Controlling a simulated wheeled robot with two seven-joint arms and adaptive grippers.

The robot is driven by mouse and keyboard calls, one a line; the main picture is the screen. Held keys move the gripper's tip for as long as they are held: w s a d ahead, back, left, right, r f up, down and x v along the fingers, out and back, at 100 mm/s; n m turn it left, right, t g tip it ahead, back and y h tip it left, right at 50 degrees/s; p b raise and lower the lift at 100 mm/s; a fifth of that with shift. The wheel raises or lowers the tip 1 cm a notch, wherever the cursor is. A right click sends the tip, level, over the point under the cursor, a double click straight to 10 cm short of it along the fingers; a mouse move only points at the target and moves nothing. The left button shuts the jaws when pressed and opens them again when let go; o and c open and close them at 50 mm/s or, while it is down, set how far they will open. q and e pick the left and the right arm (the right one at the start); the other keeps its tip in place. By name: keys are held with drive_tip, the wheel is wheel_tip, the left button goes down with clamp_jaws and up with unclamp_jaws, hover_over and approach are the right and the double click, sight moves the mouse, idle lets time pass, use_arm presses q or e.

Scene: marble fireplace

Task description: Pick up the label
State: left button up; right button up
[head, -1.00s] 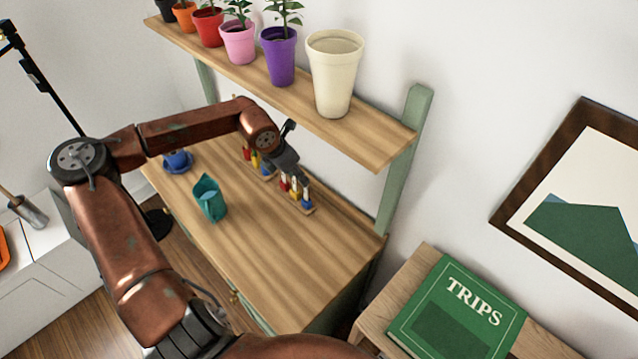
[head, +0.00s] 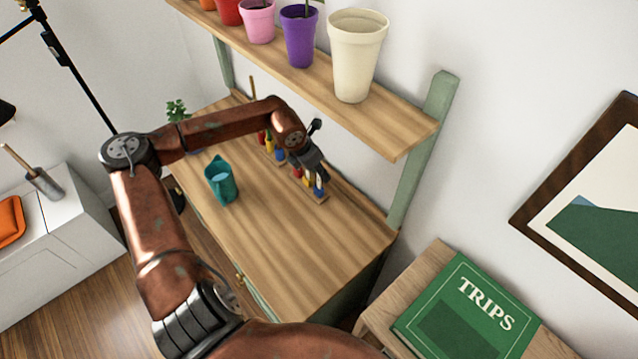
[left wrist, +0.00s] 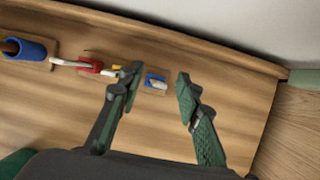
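A small wooden rack (head: 313,198) stands on the wooden desk top, holding red, yellow and blue pieces with pale parts. I cannot tell for sure which part is the label. My left gripper (head: 318,173) is over this rack and hides part of it. In the left wrist view my left gripper (left wrist: 160,72) is open, its fingers on either side of the blue piece (left wrist: 155,78), which carries a white piece (left wrist: 158,84). The yellow piece is mostly behind the left finger, and the red piece (left wrist: 91,65) is farther left. My right gripper is not in view.
A second set of coloured pieces (head: 270,147) is behind my arm. A shelf (head: 403,133) with pots overhangs the desk's back. The desk's front right is clear. A green book (head: 468,310) lies at right.

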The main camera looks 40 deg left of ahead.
use_arm(q)
drive_tip(key=c, duration=0.7)
drive_tip(key=shift+r, duration=0.1)
drive_tip(key=shift+c, duration=0.2)
